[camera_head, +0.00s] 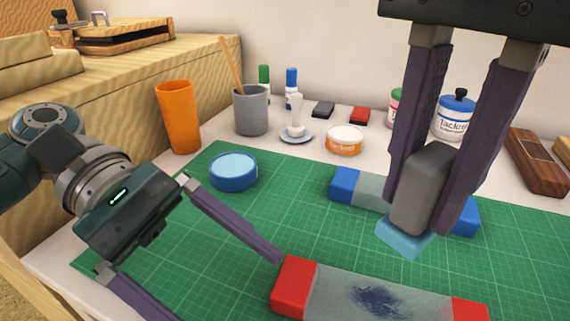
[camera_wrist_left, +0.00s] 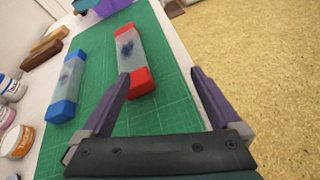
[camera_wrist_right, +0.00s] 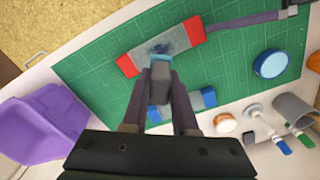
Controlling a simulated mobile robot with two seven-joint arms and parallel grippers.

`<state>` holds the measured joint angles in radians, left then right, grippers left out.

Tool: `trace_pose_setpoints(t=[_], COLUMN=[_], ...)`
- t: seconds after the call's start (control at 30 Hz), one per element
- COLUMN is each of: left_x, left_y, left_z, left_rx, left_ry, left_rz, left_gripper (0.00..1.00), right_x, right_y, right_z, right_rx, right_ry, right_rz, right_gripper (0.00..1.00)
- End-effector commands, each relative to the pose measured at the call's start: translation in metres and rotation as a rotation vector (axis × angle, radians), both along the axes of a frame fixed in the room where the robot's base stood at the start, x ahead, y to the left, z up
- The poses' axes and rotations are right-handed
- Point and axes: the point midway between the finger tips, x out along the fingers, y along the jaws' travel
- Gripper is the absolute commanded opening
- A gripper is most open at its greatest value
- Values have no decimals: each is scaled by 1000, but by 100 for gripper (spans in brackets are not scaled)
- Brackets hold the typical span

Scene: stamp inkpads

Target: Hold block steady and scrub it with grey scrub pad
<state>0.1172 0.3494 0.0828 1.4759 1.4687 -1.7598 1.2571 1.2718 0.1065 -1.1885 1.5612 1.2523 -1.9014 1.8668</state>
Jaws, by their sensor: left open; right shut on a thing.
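The red-ended block (camera_head: 340,292) has a pale grey middle with a dark blue stain and lies on the green mat. A second block (camera_head: 345,185), with blue ends, lies behind it, partly hidden by my right gripper. My right gripper (camera_head: 424,190) is shut on the grey scrub pad (camera_head: 424,180), which has a light blue underside (camera_head: 404,238). It holds the pad above the mat. My left gripper (camera_wrist_left: 160,73) is open at the block's near red end (camera_wrist_left: 142,82), which shows between its fingertips, closer to one finger. I cannot tell whether that finger touches it.
A round blue inkpad (camera_head: 233,172) sits on the mat (camera_head: 150,232). Behind stand an orange cup (camera_head: 178,120), a grey mug (camera_head: 250,112), a white tub (camera_head: 345,140) and jars. A purple bin (camera_wrist_right: 38,128) shows in the right wrist view.

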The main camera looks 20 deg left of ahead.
Motion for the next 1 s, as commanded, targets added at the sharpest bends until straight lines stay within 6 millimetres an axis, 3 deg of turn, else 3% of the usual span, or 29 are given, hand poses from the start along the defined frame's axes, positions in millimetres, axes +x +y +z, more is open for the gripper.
trace_pose_setpoints(t=[0.03, 0.17, 0.33, 0.8, 1.0], left_x=[13, 32, 40, 43, 44], left_y=[11, 29, 30, -50, -70], left_z=[5, 14, 16, -17, -26], left_rx=[-5, -30, -48, -47, -45], left_ry=[66, 203, 264, 264, 265], left_rz=[65, 185, 235, 234, 235], left_gripper=[98, 98, 98, 98, 98], right_x=[0, 0, 0, 0, 0], right_y=[0, 0, 0, 0, 0], right_z=[0, 0, 0, 0, 0], right_rx=[0, 0, 0, 0, 0], right_ry=[0, 0, 0, 0, 0], right_rz=[0, 0, 0, 0, 0], right_gripper=[0, 0, 0, 0, 0])
